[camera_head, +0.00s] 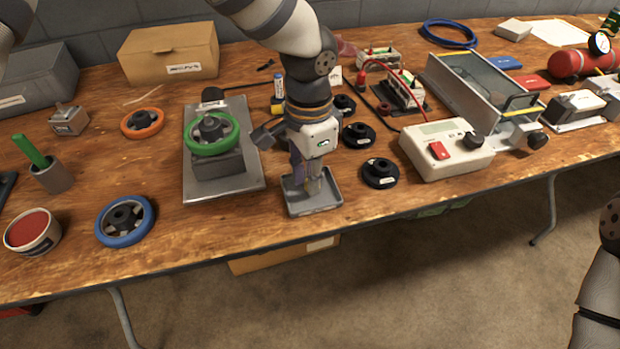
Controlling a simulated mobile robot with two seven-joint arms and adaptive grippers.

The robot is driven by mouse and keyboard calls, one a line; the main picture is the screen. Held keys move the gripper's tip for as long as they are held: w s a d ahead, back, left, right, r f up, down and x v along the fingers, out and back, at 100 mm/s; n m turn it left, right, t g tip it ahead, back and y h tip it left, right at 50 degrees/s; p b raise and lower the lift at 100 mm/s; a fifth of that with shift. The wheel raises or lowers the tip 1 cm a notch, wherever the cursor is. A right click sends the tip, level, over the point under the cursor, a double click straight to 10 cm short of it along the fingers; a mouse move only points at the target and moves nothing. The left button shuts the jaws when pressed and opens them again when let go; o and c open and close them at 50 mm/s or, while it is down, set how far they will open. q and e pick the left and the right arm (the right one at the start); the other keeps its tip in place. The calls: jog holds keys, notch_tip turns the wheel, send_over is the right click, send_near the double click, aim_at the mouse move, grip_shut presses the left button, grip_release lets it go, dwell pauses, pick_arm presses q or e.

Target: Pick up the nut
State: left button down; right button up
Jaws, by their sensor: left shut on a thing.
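My left gripper (309,188) points down into a small grey metal tray (318,207) near the table's front edge. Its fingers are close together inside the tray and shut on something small. The nut itself is too small or too hidden by the fingers to make out. My right arm shows only as a link at the right edge; its gripper is out of view.
A green handwheel (212,146) on a metal plate stands left of the tray. Black knobs (380,173) and a white meter box (446,152) are to the right. A blue handwheel (125,221) lies at front left. Bare wood lies between the blue wheel and tray.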

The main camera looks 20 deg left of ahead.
pick_arm(q)
jog(key=s+d+r+p, duration=0.3)
jog(key=s+d+r, duration=0.4)
jog(key=s+r, duration=0.5)
jog(key=shift+s, duration=0.15)
pick_arm(e)
jog(key=shift+t, duration=0.8)
jog(key=w+r, duration=0.4)
jog(key=shift+w, duration=0.1)
pick_arm(q)
jog(key=shift+r, duration=0.1)
